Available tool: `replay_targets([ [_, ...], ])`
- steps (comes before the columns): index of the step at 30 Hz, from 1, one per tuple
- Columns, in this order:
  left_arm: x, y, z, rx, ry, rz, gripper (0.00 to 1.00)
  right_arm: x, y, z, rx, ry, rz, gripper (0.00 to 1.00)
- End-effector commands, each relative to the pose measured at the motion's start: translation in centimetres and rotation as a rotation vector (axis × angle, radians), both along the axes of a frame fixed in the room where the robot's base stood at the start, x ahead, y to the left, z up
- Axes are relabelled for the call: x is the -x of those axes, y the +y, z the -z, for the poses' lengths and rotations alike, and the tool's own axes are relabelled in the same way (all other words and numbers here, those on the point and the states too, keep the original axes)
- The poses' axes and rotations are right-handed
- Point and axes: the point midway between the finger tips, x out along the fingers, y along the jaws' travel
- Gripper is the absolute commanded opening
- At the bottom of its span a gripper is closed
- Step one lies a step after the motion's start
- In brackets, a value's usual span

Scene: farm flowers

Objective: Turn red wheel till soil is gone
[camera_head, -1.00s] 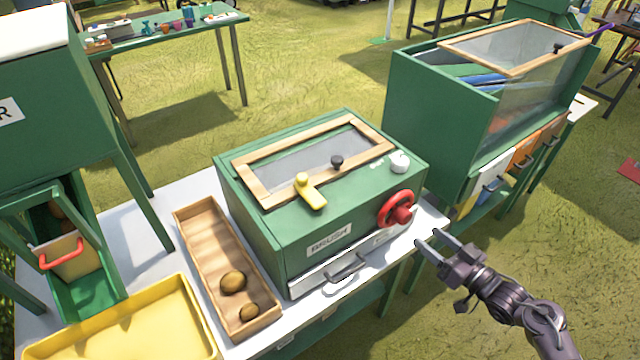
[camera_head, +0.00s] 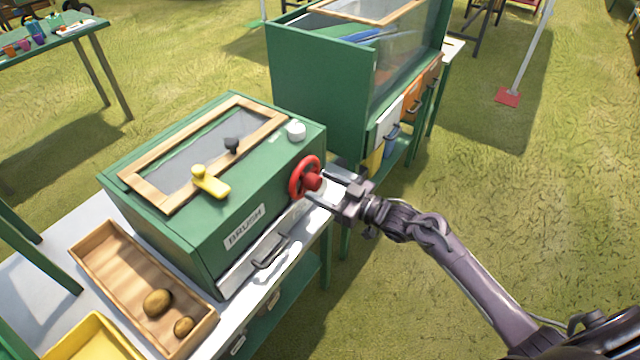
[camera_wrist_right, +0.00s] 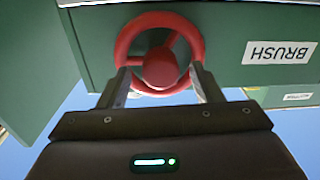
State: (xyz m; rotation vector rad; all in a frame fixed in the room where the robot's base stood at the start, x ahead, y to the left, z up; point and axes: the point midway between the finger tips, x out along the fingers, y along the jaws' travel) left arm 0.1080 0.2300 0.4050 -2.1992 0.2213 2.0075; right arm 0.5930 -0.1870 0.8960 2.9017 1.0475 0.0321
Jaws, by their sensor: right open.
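The red wheel (camera_head: 306,178) is mounted on the front of the green box labelled BRUSH (camera_head: 246,226), near its right end. My right gripper (camera_head: 329,188) is open right in front of the wheel. In the right wrist view the red wheel (camera_wrist_right: 160,52) has its round hub between the two finger tips of the gripper (camera_wrist_right: 158,82). I cannot tell whether the fingers touch the rim. The box's wood-framed window (camera_head: 215,150) is closed, and no soil can be made out through it. My left gripper is out of view.
A wooden tray (camera_head: 100,262) with two brown potatoes and a yellow tray (camera_head: 88,338) stand left. A larger green bin (camera_head: 318,88) stands behind.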

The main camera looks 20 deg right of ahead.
Motion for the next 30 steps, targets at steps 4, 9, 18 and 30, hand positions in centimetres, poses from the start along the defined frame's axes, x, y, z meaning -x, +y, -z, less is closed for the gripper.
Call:
replay_targets([
  [4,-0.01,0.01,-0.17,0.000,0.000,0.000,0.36,-0.81,0.66,-0.02,0.000,0.001,0.000,0.59],
  [9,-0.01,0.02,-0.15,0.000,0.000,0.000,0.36,-0.91,0.78,0.03,0.001,0.001,-0.001,0.59],
  [18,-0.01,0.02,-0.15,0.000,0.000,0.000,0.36,-0.89,0.75,0.03,0.000,0.001,0.000,0.33],
  [30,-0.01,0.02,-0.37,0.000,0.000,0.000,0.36,-0.88,0.74,-0.03,-0.019,0.016,0.000,0.14],
])
